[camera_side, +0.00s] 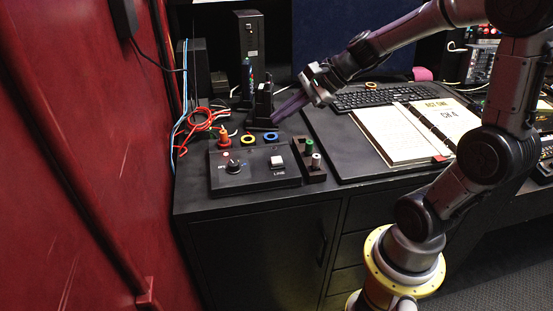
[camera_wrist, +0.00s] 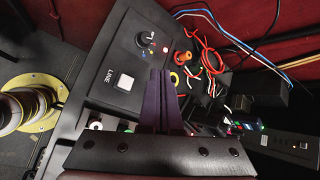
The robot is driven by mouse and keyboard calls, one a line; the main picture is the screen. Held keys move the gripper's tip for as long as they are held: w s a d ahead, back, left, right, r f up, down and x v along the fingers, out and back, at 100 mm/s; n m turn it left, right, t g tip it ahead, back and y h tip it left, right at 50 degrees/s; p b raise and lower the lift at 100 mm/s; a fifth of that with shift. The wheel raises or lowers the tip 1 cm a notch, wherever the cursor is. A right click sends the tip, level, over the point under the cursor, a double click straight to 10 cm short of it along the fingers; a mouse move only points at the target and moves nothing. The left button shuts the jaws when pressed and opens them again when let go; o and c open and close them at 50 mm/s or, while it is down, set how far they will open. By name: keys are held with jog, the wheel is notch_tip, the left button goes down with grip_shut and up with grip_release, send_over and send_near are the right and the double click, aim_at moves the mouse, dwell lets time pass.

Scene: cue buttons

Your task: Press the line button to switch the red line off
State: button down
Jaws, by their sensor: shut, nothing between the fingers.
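The line button (camera_side: 277,162) is a white square cap on a black control box (camera_side: 257,182), with the word LINE printed beside it. It also shows in the wrist view (camera_wrist: 124,82), left of my fingers. A small red light (camera_wrist: 165,49) glows on the box, near a black knob (camera_side: 233,165). My gripper (camera_side: 275,120) has purple fingers, shut and empty. In the side view it hangs above and behind the box, apart from the button. In the wrist view the fingertips (camera_wrist: 160,72) point toward the box's edge.
An open binder (camera_side: 405,132) and keyboard (camera_side: 375,98) lie farther right.

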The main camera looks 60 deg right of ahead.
aim_at(281, 159)
jog(key=shift+f, duration=4.3)
jog(key=shift+f, duration=0.15)
jog(key=shift+f, duration=0.3)
jog(key=shift+f, duration=0.5)
jog(key=shift+r, duration=0.95)
jog(key=shift+r, duration=2.5)
